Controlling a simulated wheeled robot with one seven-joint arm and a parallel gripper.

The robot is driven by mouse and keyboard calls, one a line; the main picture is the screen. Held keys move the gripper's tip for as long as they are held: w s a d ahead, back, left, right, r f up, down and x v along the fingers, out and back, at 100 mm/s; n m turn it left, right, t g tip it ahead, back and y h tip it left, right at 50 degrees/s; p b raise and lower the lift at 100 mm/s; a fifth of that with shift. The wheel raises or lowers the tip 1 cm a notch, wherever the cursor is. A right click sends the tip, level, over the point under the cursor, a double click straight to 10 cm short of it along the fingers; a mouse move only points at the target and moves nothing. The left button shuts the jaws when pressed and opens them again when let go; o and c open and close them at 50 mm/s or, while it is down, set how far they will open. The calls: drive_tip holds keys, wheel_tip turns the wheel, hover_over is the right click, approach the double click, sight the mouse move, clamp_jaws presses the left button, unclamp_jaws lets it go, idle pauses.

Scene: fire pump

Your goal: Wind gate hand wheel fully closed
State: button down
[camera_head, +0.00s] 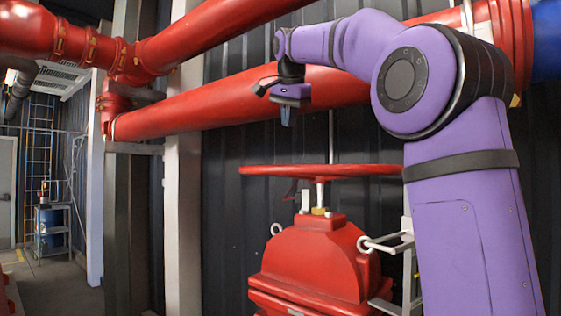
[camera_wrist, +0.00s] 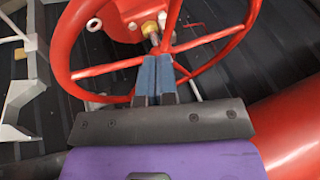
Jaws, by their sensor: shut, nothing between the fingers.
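The red gate hand wheel (camera_head: 290,169) lies level on its stem above the red valve body (camera_head: 318,258) in the head view. In the wrist view the hand wheel (camera_wrist: 213,61) shows from above, with its spokes and the brass-coloured stem nut (camera_wrist: 149,28). My gripper (camera_head: 288,118) is above the wheel in the head view, pointing down and apart from it. In the wrist view my gripper's blue-grey fingers (camera_wrist: 156,62) are together and empty. They overlap the wheel's spokes and near rim there. The part of the rim behind the fingers is hidden.
A large red pipe (camera_head: 230,101) runs behind my gripper and shows close at right in the wrist view (camera_wrist: 300,130). A pale metal bracket (camera_head: 392,243) stands right of the valve. The dark corrugated wall (camera_head: 228,215) is behind.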

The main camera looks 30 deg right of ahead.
drive_tip(key=w+a+x, duration=0.1)
drive_tip(key=x, duration=1.1)
drive_tip(key=shift+w+a+m, duration=0.2)
drive_tip(key=shift+w+m, duration=0.2)
drive_tip(key=shift+f, duration=0.15)
